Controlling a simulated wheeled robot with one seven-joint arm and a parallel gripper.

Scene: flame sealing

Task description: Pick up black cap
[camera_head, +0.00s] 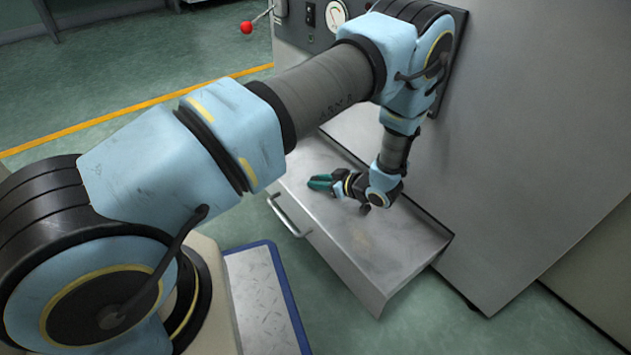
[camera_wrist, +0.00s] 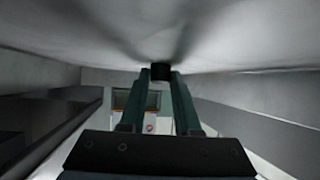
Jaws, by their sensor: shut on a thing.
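The black cap (camera_wrist: 160,71) shows in the wrist view as a small dark cylinder between the two fingertips. My gripper (camera_head: 318,184) has green fingers and is low over the metal drawer (camera_head: 362,236) in the head view. In the wrist view, the fingers of my gripper (camera_wrist: 160,84) are shut on the cap. The cap is at or very close to the grey metal surface (camera_wrist: 235,35); I cannot tell if it touches. I cannot make out the cap in the head view.
A large grey cabinet (camera_head: 545,130) stands right behind the drawer, close to my arm. The drawer has a front handle (camera_head: 287,217). A red-knobbed lever (camera_head: 247,27) and a gauge (camera_head: 336,15) are at the top. Green floor is clear at left.

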